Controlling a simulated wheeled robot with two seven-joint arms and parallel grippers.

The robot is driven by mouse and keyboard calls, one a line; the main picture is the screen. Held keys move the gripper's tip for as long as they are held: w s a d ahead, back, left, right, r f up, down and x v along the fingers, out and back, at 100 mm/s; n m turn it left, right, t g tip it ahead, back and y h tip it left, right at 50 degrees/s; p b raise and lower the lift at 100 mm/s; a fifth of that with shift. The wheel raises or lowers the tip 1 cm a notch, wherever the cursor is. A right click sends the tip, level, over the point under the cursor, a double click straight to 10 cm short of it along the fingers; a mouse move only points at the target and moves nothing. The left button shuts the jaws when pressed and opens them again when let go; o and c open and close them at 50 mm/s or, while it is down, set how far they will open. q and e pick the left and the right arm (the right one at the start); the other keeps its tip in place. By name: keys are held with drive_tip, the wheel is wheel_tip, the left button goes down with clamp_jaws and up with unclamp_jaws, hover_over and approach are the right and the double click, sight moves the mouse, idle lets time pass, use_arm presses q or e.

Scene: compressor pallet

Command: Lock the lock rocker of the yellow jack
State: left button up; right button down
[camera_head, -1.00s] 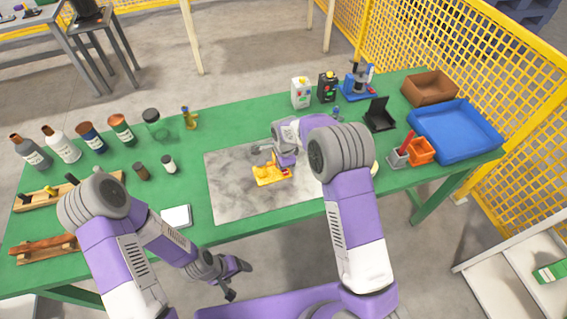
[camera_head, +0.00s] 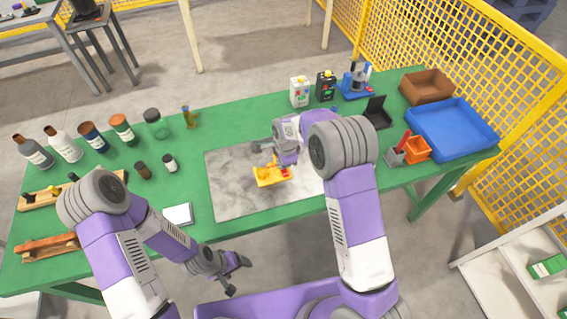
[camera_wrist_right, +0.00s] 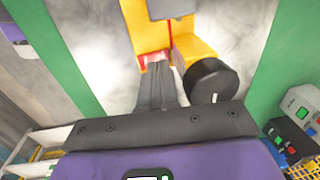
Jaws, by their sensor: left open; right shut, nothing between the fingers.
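The yellow jack (camera_head: 270,176) lies on the grey mat (camera_head: 232,190), with a small red part at its right end. In the right wrist view the jack's yellow body (camera_wrist_right: 200,45) shows at the top, with a red part by the fingertips. My right gripper (camera_head: 268,154) is at the jack's far side, partly hidden by its own wrist. Its dark fingers (camera_wrist_right: 158,75) are shut and empty, close to the red part; I cannot tell whether they touch. The lock rocker's state cannot be made out. My left gripper (camera_head: 240,276) is open and empty in front of the table.
Bottles (camera_head: 93,137) stand at the left of the green table (camera_head: 235,130). Wooden racks (camera_head: 45,248) lie front left, a white square (camera_head: 178,215) left of the mat. A blue tray (camera_head: 450,130), brown box (camera_head: 427,86) and orange bin (camera_head: 416,150) stand right.

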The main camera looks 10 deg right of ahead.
sight(284, 173)
drive_tip(key=r+p, duration=0.1)
drive_tip(key=r, duration=0.2)
drive_tip(key=r+p, duration=0.1)
drive_tip(key=r, duration=0.1)
drive_tip(key=shift+s+r+p, duration=0.1)
drive_tip(key=shift+s+p, duration=0.15)
drive_tip(key=shift+p, duration=0.1)
